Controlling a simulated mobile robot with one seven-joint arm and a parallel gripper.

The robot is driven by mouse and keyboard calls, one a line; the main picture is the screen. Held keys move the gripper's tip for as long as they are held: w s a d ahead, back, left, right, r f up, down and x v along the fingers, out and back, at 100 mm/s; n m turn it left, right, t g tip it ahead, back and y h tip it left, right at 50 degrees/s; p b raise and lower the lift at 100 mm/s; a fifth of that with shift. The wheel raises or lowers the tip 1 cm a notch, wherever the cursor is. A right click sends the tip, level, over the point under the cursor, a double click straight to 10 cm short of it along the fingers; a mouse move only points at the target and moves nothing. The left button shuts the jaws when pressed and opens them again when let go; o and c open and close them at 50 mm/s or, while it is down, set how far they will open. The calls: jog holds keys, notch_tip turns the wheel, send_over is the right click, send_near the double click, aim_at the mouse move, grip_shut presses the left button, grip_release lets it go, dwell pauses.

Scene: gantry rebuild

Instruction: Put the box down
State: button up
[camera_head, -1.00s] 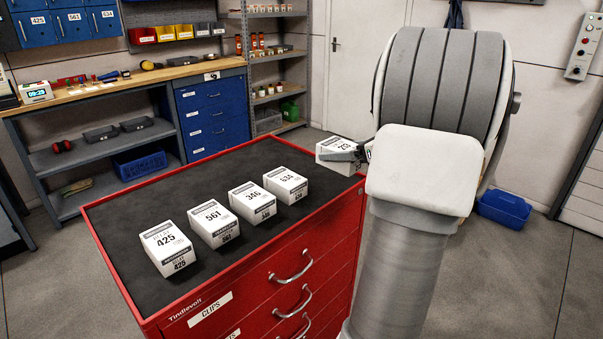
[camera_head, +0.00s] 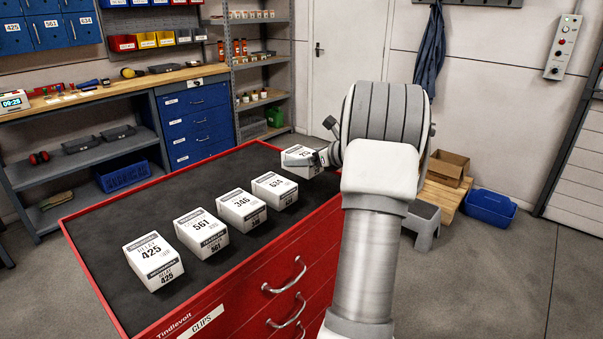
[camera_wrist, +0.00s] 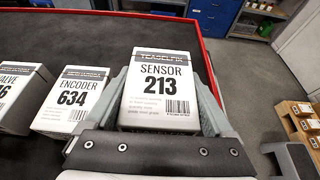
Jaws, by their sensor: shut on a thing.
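My gripper (camera_wrist: 163,105) is shut on a white box marked SENSOR 213 (camera_wrist: 160,78), with a finger on each side of it. In the head view this box (camera_head: 298,153) is upright over the far right end of the red cart's dark top (camera_head: 165,199). I cannot tell whether its base touches the top. The 634 box (camera_head: 275,189) is the nearest of the row, just left of it and apart in the wrist view. My gripper (camera_head: 318,157) is partly hidden by my arm in the head view.
The 346 box (camera_head: 241,209), 561 box (camera_head: 201,231) and 425 box (camera_head: 153,259) continue the row toward the front left. The cart top's rear is bare. The cart's raised red rim (camera_wrist: 205,62) runs close to the right of the held box.

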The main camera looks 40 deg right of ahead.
jog(key=shift+w+f+b, duration=0.15)
jog(key=shift+f+b, duration=0.45)
jog(key=shift+f, duration=1.4)
jog(key=shift+f, duration=0.2)
jog(key=o, duration=1.4)
jog(key=shift+r, duration=0.25)
jog(key=p+v, duration=0.1)
jog(key=v, duration=1.1)
jog(key=shift+p, duration=0.3)
